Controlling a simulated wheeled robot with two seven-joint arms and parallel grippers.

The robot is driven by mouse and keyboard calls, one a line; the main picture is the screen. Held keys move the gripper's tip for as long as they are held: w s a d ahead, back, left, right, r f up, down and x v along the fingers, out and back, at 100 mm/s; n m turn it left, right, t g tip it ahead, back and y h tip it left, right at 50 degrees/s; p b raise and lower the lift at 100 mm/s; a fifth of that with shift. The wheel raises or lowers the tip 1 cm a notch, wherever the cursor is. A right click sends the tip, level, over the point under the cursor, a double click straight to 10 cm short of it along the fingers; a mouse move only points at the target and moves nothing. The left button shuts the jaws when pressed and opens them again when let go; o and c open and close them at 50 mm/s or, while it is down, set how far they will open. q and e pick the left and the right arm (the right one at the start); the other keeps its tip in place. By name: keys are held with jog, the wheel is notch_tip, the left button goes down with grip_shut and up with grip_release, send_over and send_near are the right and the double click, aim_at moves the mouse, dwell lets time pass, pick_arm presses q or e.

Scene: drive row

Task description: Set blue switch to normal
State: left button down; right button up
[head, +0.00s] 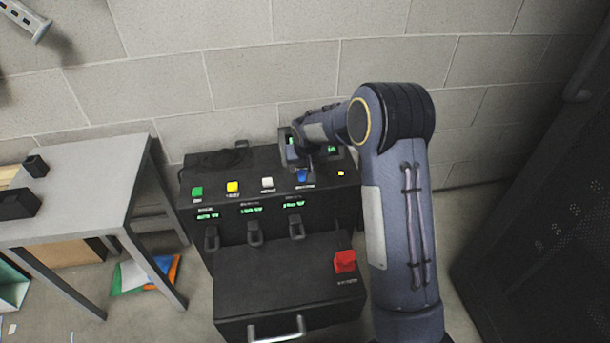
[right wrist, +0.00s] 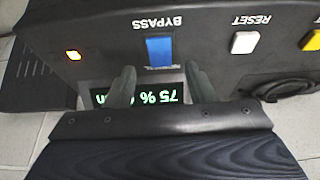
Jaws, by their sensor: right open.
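The blue switch (head: 302,175) sits at the right of the button row on the black console (head: 290,275). In the right wrist view the blue switch (right wrist: 159,51) is next to a label reading BYPASS, upside down. My right gripper (head: 301,160) is over the console top by the switch. In the right wrist view the gripper (right wrist: 160,78) is open, its two fingers apart, with the switch just beyond the gap between the tips. Nothing is between the fingers. I cannot tell whether a finger touches the switch. My left gripper is not in view.
Green (head: 197,193), yellow (head: 232,187) and white (head: 267,183) buttons line the console left of the switch. A red block-shaped control (head: 344,261) is lower down. A grey table (head: 85,185) stands left.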

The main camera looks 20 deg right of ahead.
aim_at(303, 174)
jog(key=shift+b+x, duration=0.45)
jog(key=shift+x, duration=1.5)
jog(key=c, duration=0.9)
jog(key=shift+r+p, duration=0.2)
jog(key=shift+p, duration=0.25)
jog(key=shift+c, duration=0.5)
jog(key=g+p, duration=0.1)
jog(key=p, duration=0.1)
jog(key=g+p, duration=0.1)
jog(key=p, duration=0.2)
jog(key=shift+w+r+y, duration=0.15)
jog(key=shift+w+y, duration=0.15)
jog(key=shift+w, duration=0.05)
jog(key=shift+d+f+g+p, duration=0.1)
jog(key=shift+f+g+p, duration=0.15)
jog(key=shift+g+p, duration=0.35)
jog(key=o, duration=1)
